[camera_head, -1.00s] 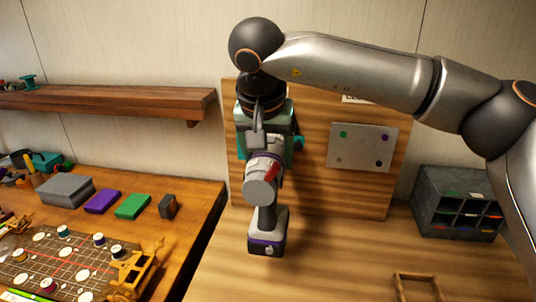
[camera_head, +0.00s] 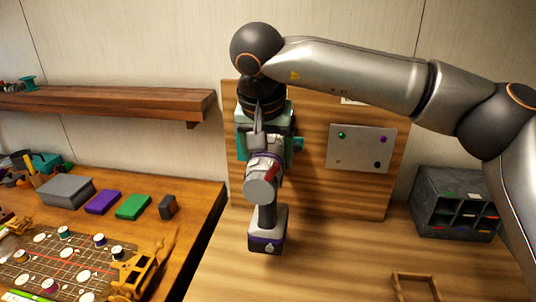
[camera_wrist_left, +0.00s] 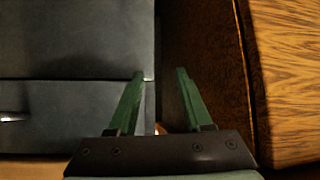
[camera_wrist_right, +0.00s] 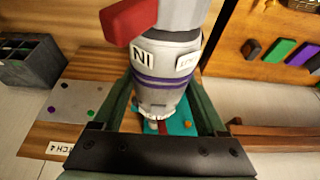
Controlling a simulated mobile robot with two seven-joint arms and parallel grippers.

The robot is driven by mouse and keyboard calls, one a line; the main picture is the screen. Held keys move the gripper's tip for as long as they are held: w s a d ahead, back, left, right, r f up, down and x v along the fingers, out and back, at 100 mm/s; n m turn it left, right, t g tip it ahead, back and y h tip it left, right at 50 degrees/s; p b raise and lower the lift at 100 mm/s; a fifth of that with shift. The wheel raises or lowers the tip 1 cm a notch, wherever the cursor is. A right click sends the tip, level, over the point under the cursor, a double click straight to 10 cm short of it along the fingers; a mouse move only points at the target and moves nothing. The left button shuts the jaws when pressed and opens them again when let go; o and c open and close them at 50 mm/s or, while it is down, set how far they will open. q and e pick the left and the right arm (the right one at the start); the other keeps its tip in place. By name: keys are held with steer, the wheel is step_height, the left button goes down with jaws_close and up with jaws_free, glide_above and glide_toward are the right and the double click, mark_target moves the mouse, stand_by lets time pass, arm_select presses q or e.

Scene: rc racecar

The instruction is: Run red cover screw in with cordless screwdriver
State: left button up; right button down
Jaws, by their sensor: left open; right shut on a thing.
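The cordless screwdriver (camera_head: 266,215), grey with a purple band and a red trigger, hangs in front of the wooden back panel, battery end low. My right gripper (camera_wrist_right: 160,108) is shut on it, and its body fills the middle of the right wrist view (camera_wrist_right: 168,70). A light plate (camera_head: 360,148) with small coloured dots is on the panel to the right, apart from the tool; it also shows in the right wrist view (camera_wrist_right: 75,103). I cannot pick out a red screw. My left gripper (camera_wrist_left: 160,75) is open and empty, beside dark grey surfaces; it is outside the head view.
A grey compartment bin (camera_head: 456,203) stands at the right on the bench. A small wooden frame (camera_head: 414,288) lies at the front. A left table (camera_head: 200,222) holds coloured blocks and a gridded board (camera_head: 75,255). A shelf (camera_head: 130,102) juts from the wall.

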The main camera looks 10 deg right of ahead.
mark_target(264, 163)
steer(key=shift+w+d+r, duration=0.1)
steer(key=shift+w+r, duration=0.05)
steer(key=shift+w, duration=0.05)
steer(key=shift+s, duration=0.1)
steer(key=shift+s+a, duration=0.25)
steer(key=shift+s, duration=0.1)
steer(key=shift+s+a+b, duration=0.25)
steer(key=shift+s, duration=0.4)
steer(key=shift+s+a+b, duration=0.3)
steer(key=shift+s, duration=0.3)
steer(key=shift+s+a+b, duration=0.25)
steer(key=shift+s, duration=0.4)
steer(key=shift+d, duration=0.1)
